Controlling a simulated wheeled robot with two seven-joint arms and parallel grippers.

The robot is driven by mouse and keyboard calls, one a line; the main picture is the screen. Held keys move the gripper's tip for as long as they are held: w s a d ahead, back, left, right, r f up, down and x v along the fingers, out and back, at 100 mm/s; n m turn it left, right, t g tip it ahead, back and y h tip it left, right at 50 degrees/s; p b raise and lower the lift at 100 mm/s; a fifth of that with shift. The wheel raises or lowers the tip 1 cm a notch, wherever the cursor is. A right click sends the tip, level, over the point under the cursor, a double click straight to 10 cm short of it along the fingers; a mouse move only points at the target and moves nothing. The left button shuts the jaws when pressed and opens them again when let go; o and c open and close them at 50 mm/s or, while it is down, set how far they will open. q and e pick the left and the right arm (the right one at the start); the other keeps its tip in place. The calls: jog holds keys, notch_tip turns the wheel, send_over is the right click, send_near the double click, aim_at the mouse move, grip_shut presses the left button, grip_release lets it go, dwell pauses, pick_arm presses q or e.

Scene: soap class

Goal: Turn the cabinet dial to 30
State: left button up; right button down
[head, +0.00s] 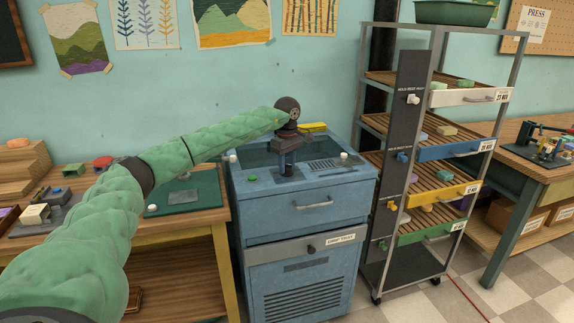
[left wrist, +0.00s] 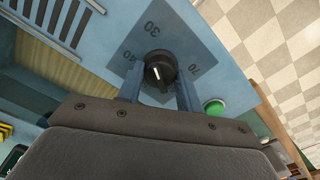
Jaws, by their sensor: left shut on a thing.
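The cabinet dial (left wrist: 160,70) is a round black knob with a short white mark, on a dark plate with printed numbers on the blue cabinet (head: 310,195). In the left wrist view 30 stands above the knob, another number, partly unclear, to its left and 70 to its right. I cannot tell exactly which number the mark points at. My left gripper (head: 287,168) points down onto the cabinet top, and its two fingers (left wrist: 158,92) are shut on the dial from either side. In the head view the gripper hides the dial. My right gripper is not in view.
A green button (left wrist: 213,107) sits near the dial. Vent slots (head: 324,165) and a white knob (head: 343,155) are to the right on the cabinet top. A shelf rack (head: 403,150) stands close on the right, a wooden table (head: 190,225) on the left.

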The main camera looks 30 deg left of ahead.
pick_arm(q)
jog(key=shift+a+r, duration=0.1)
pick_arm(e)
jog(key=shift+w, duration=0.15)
pick_arm(q)
jog(key=o, duration=1)
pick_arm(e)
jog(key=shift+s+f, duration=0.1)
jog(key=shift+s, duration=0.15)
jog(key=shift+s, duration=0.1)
pick_arm(q)
notch_tip(320, 180, up, 8)
jog(key=shift+f+b, duration=0.2)
jog(key=shift+b, duration=0.4)
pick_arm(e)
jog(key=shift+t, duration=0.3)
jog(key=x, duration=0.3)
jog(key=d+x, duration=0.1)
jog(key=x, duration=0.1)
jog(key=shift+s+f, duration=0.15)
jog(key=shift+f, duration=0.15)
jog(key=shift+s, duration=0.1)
